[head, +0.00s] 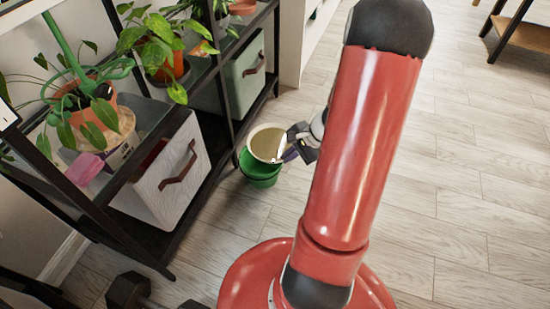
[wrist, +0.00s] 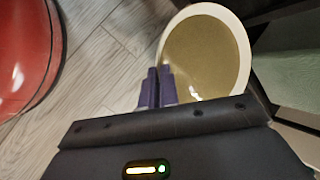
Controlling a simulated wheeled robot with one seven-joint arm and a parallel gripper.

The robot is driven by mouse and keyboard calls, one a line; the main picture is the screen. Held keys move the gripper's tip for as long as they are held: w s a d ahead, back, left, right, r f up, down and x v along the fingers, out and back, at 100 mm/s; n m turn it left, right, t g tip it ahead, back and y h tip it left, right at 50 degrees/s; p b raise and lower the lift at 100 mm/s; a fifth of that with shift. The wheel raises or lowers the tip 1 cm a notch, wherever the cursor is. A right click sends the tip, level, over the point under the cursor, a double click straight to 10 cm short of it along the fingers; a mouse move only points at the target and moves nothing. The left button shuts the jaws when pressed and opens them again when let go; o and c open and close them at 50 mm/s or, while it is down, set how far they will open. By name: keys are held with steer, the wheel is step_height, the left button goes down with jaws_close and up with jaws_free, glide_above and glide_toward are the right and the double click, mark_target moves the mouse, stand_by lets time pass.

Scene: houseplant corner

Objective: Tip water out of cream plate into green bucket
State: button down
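The cream plate (head: 268,143) is over the green bucket (head: 259,172) on the floor beside the shelf, covering most of its mouth. The plate has a pale rim and a tan-olive inside; I cannot tell the water apart from the plate's surface. It also shows in the wrist view (wrist: 207,55). My gripper (head: 290,146) is at the plate's right side in the head view. In the wrist view its two purple fingers (wrist: 158,88) are close together at the plate's rim, one on each side of it. The bucket's inside is hidden.
A black shelf stands at left with potted plants (head: 158,48), a white fabric box (head: 163,178) and a grey-green box (head: 244,77). A dark dumbbell (head: 128,291) lies at the lower left.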

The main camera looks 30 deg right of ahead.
steer(key=g, duration=0.1)
steer(key=w+g+b, duration=0.1)
steer(key=g, duration=0.1)
steer(key=shift+w+r+m+h+b, duration=0.2)
steer(key=shift+r+m+h+b, duration=0.1)
steer(key=shift+r+m, duration=0.1)
steer(key=r+g+p, duration=0.1)
steer(key=p, duration=0.1)
steer(key=shift+w+r+p, duration=0.1)
steer(key=shift+w+p, duration=0.05)
steer(key=shift+p, duration=0.25)
steer(key=w+r+g+p, duration=0.2)
steer(key=p, duration=0.4)
steer(key=shift+r+m+g+p, duration=0.25)
steer(key=shift+m+g+p, duration=0.05)
steer(key=shift+p, duration=0.05)
steer(key=w+r+m+g+p, duration=0.1)
steer(key=w+r+g+p, duration=0.3)
steer(key=w+g+p, duration=0.1)
steer(key=shift+w+a+r+g+p, duration=0.35)
steer(key=shift+w+p, duration=0.45)
steer(key=shift+p, duration=0.55)
steer(key=shift+d, duration=0.1)
stand_by(1.3)
